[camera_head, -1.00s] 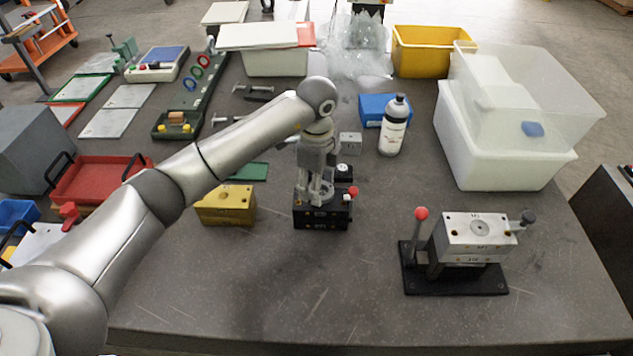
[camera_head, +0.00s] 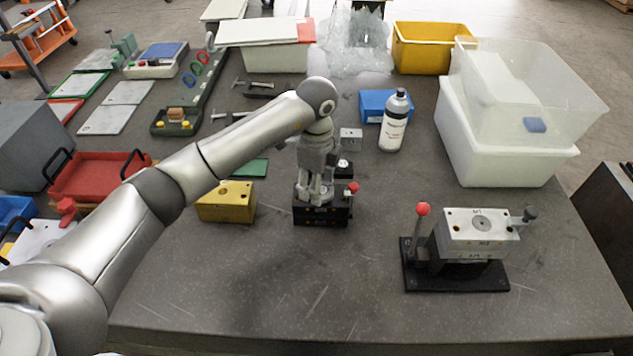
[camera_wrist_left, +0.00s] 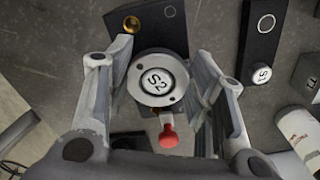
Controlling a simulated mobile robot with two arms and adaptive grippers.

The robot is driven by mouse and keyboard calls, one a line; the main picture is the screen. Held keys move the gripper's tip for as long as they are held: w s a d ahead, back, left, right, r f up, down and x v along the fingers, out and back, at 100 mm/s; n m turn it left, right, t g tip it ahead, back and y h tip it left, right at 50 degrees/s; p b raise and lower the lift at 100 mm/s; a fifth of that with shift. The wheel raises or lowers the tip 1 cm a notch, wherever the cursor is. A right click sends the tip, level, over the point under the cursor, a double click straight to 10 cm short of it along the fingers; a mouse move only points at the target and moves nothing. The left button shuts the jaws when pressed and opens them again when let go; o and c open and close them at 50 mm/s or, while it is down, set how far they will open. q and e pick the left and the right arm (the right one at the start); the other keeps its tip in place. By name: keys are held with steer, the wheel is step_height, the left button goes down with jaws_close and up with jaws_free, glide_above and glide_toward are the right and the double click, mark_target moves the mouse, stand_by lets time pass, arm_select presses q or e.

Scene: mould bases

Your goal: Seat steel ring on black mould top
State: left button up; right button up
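The steel ring (camera_wrist_left: 153,92), a round grey disc marked S2, lies over the black mould (camera_wrist_left: 172,32) in the left wrist view. My left gripper (camera_wrist_left: 158,72) has one finger at each side of the ring, with the pads against its rim as far as I can see. In the head view the black mould (camera_head: 322,217) stands mid-table, and my left gripper (camera_head: 317,190) points down at its top, largely hiding the ring. I cannot tell whether the ring lies flush. My right gripper is out of view.
A red-knobbed lever (camera_head: 353,187) stands at the mould's right. A yellow block (camera_head: 227,201) is close on the left. A silver mould on a black stand (camera_head: 455,278) is at the right, and a white bottle (camera_head: 394,122) behind. The front table is clear.

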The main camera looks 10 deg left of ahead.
arm_select(q)
steer(key=o, duration=0.5)
steer(key=shift+o, duration=0.2)
